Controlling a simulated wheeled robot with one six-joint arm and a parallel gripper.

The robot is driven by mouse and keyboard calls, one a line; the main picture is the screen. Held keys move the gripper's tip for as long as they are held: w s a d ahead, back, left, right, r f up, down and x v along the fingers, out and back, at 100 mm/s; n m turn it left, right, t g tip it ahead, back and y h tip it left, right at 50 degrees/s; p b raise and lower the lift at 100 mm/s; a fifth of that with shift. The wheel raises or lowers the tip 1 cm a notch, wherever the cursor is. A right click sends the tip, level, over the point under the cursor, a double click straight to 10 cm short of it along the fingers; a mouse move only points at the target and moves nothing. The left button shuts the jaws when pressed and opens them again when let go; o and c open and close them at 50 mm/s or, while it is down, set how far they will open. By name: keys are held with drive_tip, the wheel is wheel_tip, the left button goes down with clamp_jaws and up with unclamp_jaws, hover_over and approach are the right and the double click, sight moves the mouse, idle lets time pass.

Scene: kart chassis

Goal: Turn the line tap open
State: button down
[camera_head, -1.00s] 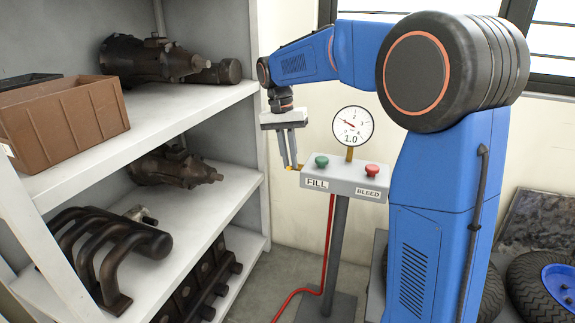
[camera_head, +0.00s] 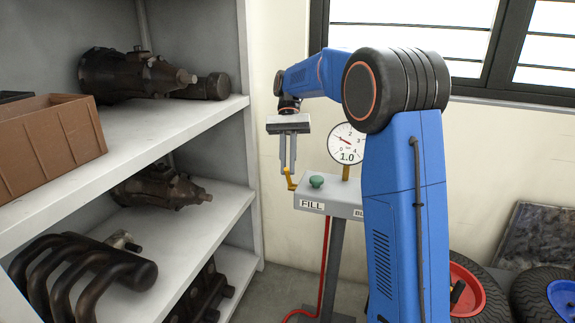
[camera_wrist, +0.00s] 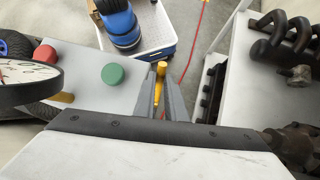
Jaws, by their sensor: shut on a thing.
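The line tap (camera_head: 290,182) is a small yellow lever at the left end of the grey FILL/BLEED box. In the head view it stands close to upright, tilted slightly. My gripper (camera_head: 288,168) points down over it, and its two grey fingers are shut on the lever's upper part. The grey box (camera_head: 335,208) stands on a post. The round gauge (camera_head: 347,143) above it reads 1.0.
A green button (camera_head: 316,181) sits on the box close to my gripper; a red button (camera_wrist: 45,55) is farther along. A red hose (camera_head: 323,270) runs down beside the post. A grey shelf (camera_head: 215,130) with metal parts and a brown crate (camera_head: 60,140) stands left. Tyres lie right.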

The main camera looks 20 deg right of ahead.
idle(0.4)
drive_tip(key=c, duration=2.1)
unclamp_jaws()
